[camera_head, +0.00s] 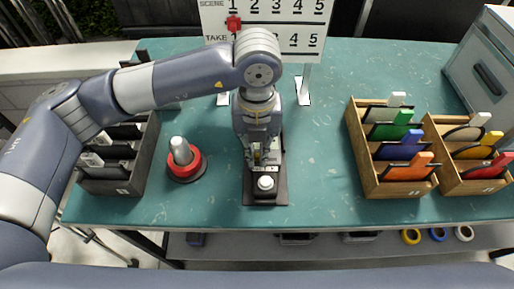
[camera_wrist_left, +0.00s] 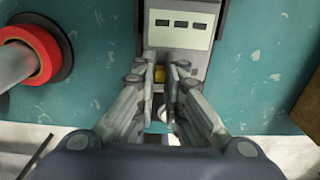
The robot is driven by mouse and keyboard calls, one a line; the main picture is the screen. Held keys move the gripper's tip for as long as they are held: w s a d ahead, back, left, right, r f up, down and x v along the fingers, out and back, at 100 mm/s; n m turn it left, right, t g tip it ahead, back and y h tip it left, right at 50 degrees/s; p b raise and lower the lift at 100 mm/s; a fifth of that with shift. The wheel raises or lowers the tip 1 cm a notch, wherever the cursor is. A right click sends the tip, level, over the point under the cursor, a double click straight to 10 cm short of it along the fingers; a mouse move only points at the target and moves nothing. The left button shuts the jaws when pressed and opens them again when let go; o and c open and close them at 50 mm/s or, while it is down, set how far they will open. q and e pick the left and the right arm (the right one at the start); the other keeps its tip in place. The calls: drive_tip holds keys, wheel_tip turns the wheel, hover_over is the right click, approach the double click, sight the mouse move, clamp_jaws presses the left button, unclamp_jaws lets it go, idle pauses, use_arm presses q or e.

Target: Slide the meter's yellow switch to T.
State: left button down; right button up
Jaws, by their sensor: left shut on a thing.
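The meter (camera_head: 280,195) is a dark upright-edged block near the table's front middle, with a white round knob (camera_head: 265,183) at its near end. In the left wrist view its light face (camera_wrist_left: 181,35) shows three dark windows. My left gripper (camera_head: 262,157) points down over the meter and hides much of it. In the left wrist view the fingers (camera_wrist_left: 165,72) are shut on the small yellow switch (camera_wrist_left: 159,76), which shows between them. The letter T and the switch's marks cannot be read. My right gripper is not in view.
A red-ringed base with a grey post (camera_head: 182,160) stands left of the meter. A dark rack (camera_head: 112,186) is further left. Wooden racks (camera_head: 395,188) with coloured tabs stand at the right. A white scene board (camera_head: 275,25) stands behind. Table between is clear.

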use_arm(q)
drive_tip(key=shift+d, duration=0.1)
drive_tip(key=shift+d+f+b, duration=0.15)
drive_tip(key=shift+d+b, duration=0.35)
drive_tip(key=shift+b, duration=0.25)
drive_tip(key=shift+d, duration=0.35)
drive_tip(key=c, duration=1.7)
unclamp_jaws()
drive_tip(key=shift+r, duration=0.2)
wheel_tip(320, 180, up, 12)
